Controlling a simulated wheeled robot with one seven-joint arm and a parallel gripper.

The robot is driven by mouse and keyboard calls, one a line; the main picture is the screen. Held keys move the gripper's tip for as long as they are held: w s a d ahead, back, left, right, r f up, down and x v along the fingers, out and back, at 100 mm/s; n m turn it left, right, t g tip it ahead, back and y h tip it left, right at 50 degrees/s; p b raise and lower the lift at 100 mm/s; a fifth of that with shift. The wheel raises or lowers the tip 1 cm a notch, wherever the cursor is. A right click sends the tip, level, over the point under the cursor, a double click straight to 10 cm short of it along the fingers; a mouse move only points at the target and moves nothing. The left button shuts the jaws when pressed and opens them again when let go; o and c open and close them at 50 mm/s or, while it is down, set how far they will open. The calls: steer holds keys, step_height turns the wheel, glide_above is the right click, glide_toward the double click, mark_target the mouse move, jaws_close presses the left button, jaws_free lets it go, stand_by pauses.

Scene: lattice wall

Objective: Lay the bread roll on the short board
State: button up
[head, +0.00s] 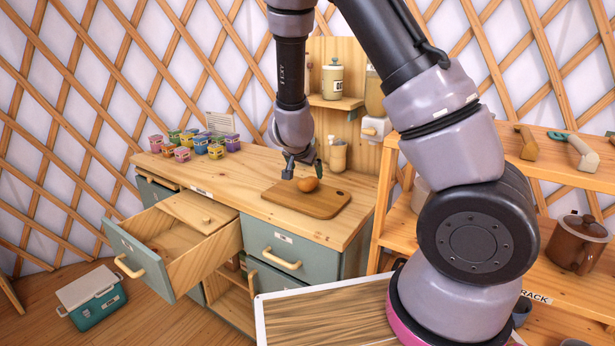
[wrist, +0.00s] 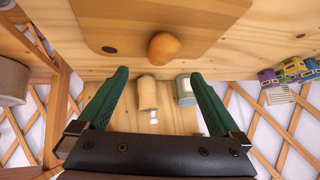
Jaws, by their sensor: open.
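The bread roll (head: 308,184) is small, round and orange-brown. It rests on a wooden board (head: 300,205) on the counter, close to the board's far edge. In the wrist view, the roll (wrist: 165,46) sits near the edge of the board (wrist: 120,22), by a dark hole in one corner. I see no second board to compare its length. My gripper (head: 303,168) is just above and behind the roll in the head view. In the wrist view its green fingers (wrist: 158,73) are spread wide, with nothing between them and the roll beyond their tips.
Several colourful tubs (head: 200,143) stand on the counter's left. A drawer (head: 165,245) is pulled out below. Counter left of the board is clear.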

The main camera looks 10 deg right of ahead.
steer(key=s+r+n+y, duration=0.1)
steer(key=s+r+y, duration=0.35)
steer(key=r, duration=0.65)
steer(key=s+r+n+y, duration=0.1)
steer(key=s+r+y, duration=0.3)
steer(key=r, duration=0.7)
steer(key=s+d+r+h, duration=0.1)
steer(key=s+d+r, duration=0.2)
steer(key=s, duration=0.6)
steer(key=s+d+r+n+h, duration=0.1)
steer(key=s+d+r, duration=0.3)
steer(key=s, duration=0.5)
steer(key=shift+s+d+r+n+h, duration=0.2)
steer(key=shift+s+n+h, duration=0.1)
steer(key=shift+h, duration=0.25)
